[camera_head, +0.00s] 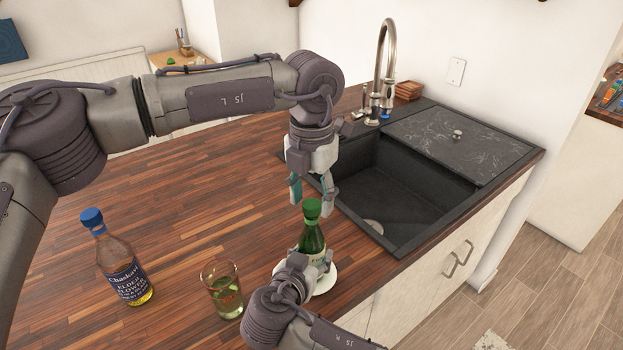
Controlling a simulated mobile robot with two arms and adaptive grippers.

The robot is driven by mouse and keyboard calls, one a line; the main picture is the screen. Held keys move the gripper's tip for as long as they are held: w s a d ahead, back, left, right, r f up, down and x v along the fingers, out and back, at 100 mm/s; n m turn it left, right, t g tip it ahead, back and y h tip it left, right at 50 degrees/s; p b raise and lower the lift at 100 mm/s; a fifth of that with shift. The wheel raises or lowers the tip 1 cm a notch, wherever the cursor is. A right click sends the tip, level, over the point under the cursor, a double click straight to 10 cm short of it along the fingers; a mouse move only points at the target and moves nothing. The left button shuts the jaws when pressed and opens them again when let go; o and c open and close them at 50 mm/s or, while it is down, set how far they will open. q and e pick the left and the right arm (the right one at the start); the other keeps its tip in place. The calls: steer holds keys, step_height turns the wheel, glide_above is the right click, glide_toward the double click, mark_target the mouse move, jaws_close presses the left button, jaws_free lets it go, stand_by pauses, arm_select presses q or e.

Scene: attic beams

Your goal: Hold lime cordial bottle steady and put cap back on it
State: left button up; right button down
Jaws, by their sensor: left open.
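A bottle with a blue cap and dark label (124,265) stands at the left. A glass with green liquid (222,290) stands between it and my right gripper. The dark sink (400,195) with a tap (385,65) lies behind right. The wooden counter (190,225) is clear at the middle left.

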arm_select(q)
steer(key=shift+f, duration=0.35)
jaws_close()
steer(key=shift+m, duration=1)
steer(key=shift+o, duration=0.9)
jaws_free()
step_height(320, 180, up, 12)
